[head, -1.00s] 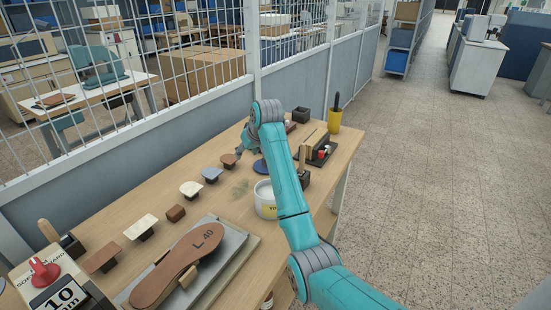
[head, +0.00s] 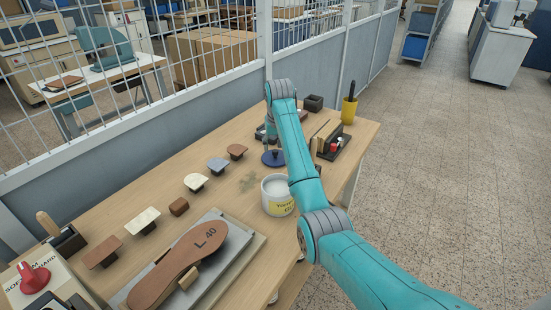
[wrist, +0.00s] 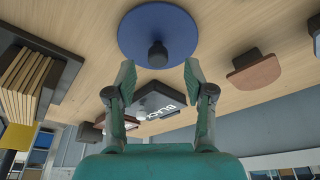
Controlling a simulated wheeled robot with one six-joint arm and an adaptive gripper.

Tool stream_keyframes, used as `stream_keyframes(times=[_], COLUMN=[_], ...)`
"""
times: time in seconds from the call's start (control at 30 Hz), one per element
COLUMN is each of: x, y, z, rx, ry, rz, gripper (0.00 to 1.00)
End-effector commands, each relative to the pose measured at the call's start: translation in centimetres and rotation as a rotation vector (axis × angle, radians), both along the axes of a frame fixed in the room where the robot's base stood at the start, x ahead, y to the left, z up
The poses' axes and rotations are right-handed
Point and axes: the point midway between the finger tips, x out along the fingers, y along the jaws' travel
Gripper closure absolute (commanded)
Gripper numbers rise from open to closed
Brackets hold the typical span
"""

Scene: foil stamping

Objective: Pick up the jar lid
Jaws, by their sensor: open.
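The jar lid is a flat blue disc with a dark knob (wrist: 158,22). It lies on the wooden table in the wrist view, and its knob points up between my fingertips. In the head view the lid (head: 273,159) lies behind the open white jar (head: 277,194), partly covered by my arm. My gripper (wrist: 160,74) is open and empty, its two fingers spread to either side of the knob's line but apart from it. In the head view the fingers are mostly hidden by my arm.
A dark box lettered BLACK (wrist: 163,99) stands beyond the lid. A slotted rack (wrist: 27,82) is at the left of the wrist view. Several stamp pieces, such as a brown one (head: 237,151), line the table. A yellow cup (head: 349,111) stands at the far right.

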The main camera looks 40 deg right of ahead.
Motion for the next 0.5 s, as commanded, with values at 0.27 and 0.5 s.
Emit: stream_keyframes(times=[0.27, 0.5], x=[0.7, 0.8], y=[-0.7, -0.7], z=[-3.4, -3.8], rx=[0.001, 0.000], ry=[0.002, 0.000], rz=[0.000, 0.000], gripper=[0.47, 0.47])
